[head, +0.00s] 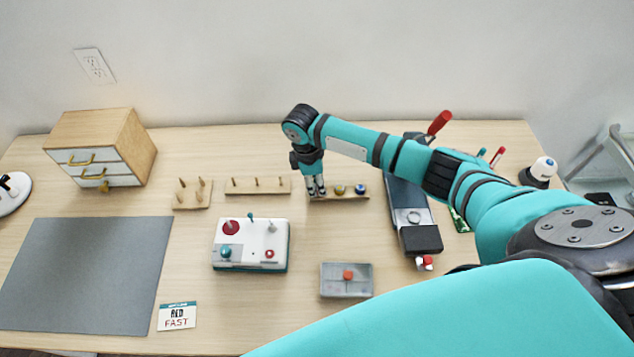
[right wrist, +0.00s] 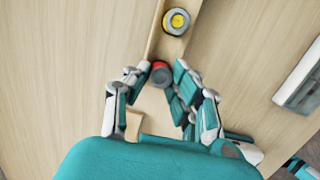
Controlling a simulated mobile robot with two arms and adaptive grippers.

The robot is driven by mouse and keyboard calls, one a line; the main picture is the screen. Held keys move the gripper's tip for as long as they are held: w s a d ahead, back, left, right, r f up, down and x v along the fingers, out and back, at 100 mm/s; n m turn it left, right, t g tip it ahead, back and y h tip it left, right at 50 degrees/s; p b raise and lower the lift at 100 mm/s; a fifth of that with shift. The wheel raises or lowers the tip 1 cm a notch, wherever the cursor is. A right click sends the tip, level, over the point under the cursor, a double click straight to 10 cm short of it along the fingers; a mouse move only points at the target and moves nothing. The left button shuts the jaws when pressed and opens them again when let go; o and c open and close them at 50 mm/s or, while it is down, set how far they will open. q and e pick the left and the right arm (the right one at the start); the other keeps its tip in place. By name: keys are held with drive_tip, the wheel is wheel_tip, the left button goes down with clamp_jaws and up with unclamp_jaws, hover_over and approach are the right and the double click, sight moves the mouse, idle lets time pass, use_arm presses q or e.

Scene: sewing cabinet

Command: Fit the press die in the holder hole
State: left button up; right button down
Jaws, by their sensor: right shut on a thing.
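A red-topped press die (right wrist: 161,72) with a dark body sits between the fingers of my right gripper (right wrist: 160,78), which is shut on it in the right wrist view. In the head view my right gripper (head: 316,188) points down at the left end of a narrow wooden holder (head: 348,198) and hides the die. A die with a yellow top (head: 340,189) and one with a blue top (head: 360,189) stand on the holder to its right. The yellow one also shows in the right wrist view (right wrist: 176,21). I cannot tell whether the red die is seated or raised. My left gripper is not in view.
Two wooden peg boards (head: 258,186) (head: 192,204) stand left of the holder. A white control box (head: 250,258) and a grey box with a red button (head: 347,282) are in front. A press with a red handle (head: 438,122) stands right. The grey mat (head: 85,275) is bare.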

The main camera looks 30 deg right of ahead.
drive_tip(key=shift+f+p, duration=0.4)
idle(0.8)
drive_tip(key=c, duration=1.1)
unclamp_jaws()
drive_tip(key=shift+o, duration=0.2)
drive_tip(key=shift+r, duration=0.1)
wheel_tip(320, 180, up, 12)
drive_tip(key=w+a, duration=0.1)
drive_tip(key=shift+a, duration=0.25)
drive_tip(key=shift+f, duration=0.25)
